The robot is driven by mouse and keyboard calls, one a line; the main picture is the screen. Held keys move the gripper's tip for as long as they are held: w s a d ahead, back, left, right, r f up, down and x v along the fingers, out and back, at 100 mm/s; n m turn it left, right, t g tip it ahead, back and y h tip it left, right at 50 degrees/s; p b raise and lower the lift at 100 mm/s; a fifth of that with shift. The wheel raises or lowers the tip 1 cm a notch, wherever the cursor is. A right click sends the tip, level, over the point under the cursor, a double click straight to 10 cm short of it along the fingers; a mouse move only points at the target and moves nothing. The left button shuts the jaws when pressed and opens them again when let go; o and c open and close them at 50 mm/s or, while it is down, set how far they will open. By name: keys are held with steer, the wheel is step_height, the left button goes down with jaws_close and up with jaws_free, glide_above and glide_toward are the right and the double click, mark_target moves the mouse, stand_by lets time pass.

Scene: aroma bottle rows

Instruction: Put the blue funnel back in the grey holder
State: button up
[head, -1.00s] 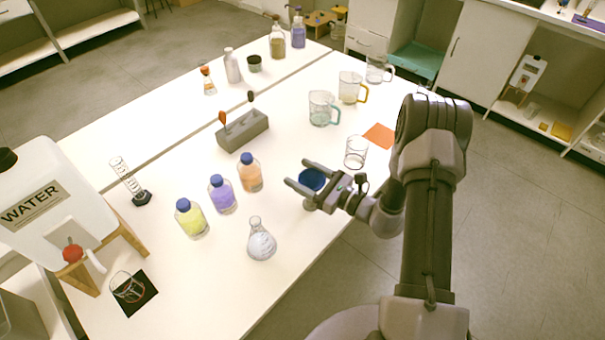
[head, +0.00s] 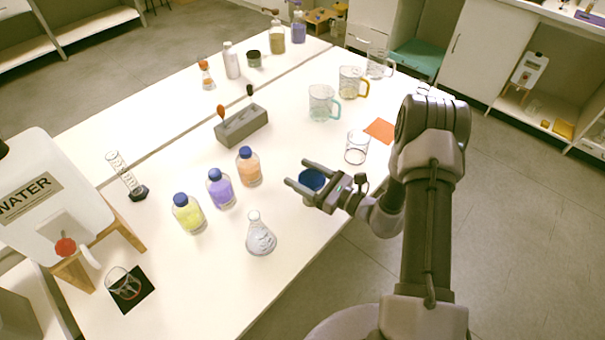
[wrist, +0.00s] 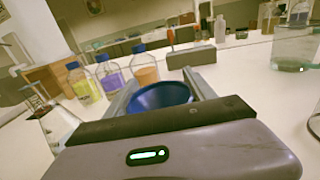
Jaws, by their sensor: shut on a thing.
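The blue funnel (head: 312,179) is held between the two fingers of my gripper (head: 298,174), over the right edge area of the white table. In the wrist view the funnel (wrist: 160,96) shows its wide, open bowl facing up between the fingers; its lower part is hidden by my gripper. The grey holder (head: 243,127) is a long block in the middle of the table, up and left of my gripper and apart from it. An orange-headed tool and a dark-headed tool stand up from it. The holder also shows in the wrist view (wrist: 190,58), beyond the funnel.
Yellow (head: 188,214), purple (head: 221,189) and orange (head: 249,168) blue-capped bottles stand left of my gripper. A conical flask (head: 260,236) is near the front edge. A clear beaker (head: 357,148), an orange sheet (head: 380,131) and glass jugs (head: 322,104) stand beyond. Bare table lies between gripper and holder.

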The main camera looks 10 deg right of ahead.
steer(key=shift+f+b, duration=0.45)
steer(key=shift+f, duration=0.15)
steer(key=o, duration=1.4)
steer(key=shift+s+d, duration=0.1)
steer(key=p+v, duration=0.4)
steer(key=v, duration=1.3)
steer(key=shift+d, duration=0.15)
